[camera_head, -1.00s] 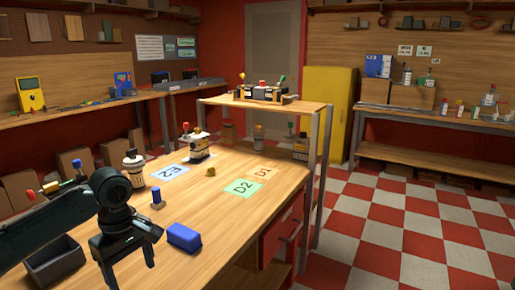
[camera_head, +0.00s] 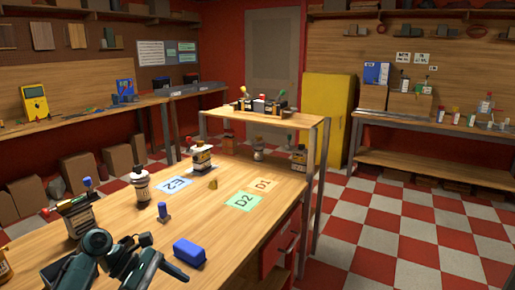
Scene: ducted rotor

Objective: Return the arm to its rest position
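My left arm comes in at the lower left, low over the near end of the wooden workbench (camera_head: 225,245). Its dark gripper (camera_head: 160,256) has its two fingers apart, pointing to the right, with nothing visible between them. The near part of the arm is cut off by the lower frame edge. My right gripper is not in view.
Cards E2 (camera_head: 175,185), D2 (camera_head: 243,202) and D1 (camera_head: 263,184) lie on the bench. A raised shelf (camera_head: 285,117) stands at its far right.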

